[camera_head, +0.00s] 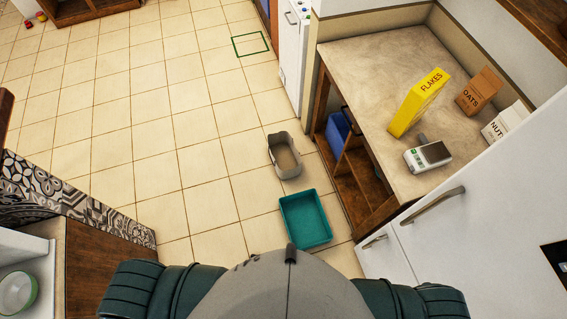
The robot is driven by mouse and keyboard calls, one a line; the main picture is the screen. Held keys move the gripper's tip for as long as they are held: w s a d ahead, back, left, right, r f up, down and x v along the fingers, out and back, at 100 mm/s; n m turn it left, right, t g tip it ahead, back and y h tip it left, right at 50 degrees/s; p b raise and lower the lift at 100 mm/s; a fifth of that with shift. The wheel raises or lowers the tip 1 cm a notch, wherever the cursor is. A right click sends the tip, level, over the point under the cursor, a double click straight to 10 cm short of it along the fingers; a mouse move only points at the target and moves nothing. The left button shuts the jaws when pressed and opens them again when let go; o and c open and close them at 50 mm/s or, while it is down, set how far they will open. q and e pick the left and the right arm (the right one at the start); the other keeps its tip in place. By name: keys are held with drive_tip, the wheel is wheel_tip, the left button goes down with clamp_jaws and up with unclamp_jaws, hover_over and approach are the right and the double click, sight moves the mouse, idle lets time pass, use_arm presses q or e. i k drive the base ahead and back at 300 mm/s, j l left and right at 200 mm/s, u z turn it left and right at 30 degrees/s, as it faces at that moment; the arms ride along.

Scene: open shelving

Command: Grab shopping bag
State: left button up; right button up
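No thing is plainly recognisable as a shopping bag. A blue object (339,132) with what may be a dark handle stands in the open shelf under the counter; it could be the bag, but the shelf side hides part of it. An open grey container (284,155) with a raised rim stands on the floor left of the shelf; I cannot tell whether it is a bag or a bin. Neither of my grippers is in view; only my body and upper arms show at the bottom edge.
A teal tray (283,219) lies on the floor. The counter (375,60) holds a yellow flakes box (418,103), an oats box (479,91), a nut box (504,122) and a small device (428,157). A wooden-topped unit (105,270) stands lower left. Tiled floor is clear at centre left.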

sight(286, 161)
drive_tip(key=k+u, duration=0.35)
drive_tip(key=k+j+u, duration=0.15)
drive_tip(key=u, duration=0.25)
drive_tip(key=i+j, duration=0.2)
drive_tip(key=i, duration=0.2)
drive_tip(key=i+j, duration=0.15)
drive_tip(key=i, duration=0.3)
drive_tip(key=i+j, duration=0.2)
drive_tip(key=i, duration=0.2)
drive_tip(key=i+j, duration=0.15)
drive_tip(key=i, duration=0.3)
drive_tip(key=i+z, duration=0.45)
drive_tip(key=i+j+z, duration=0.25)
drive_tip(key=i+z, duration=0.2)
drive_tip(key=i+j+z, duration=0.3)
drive_tip(key=z, duration=0.15)
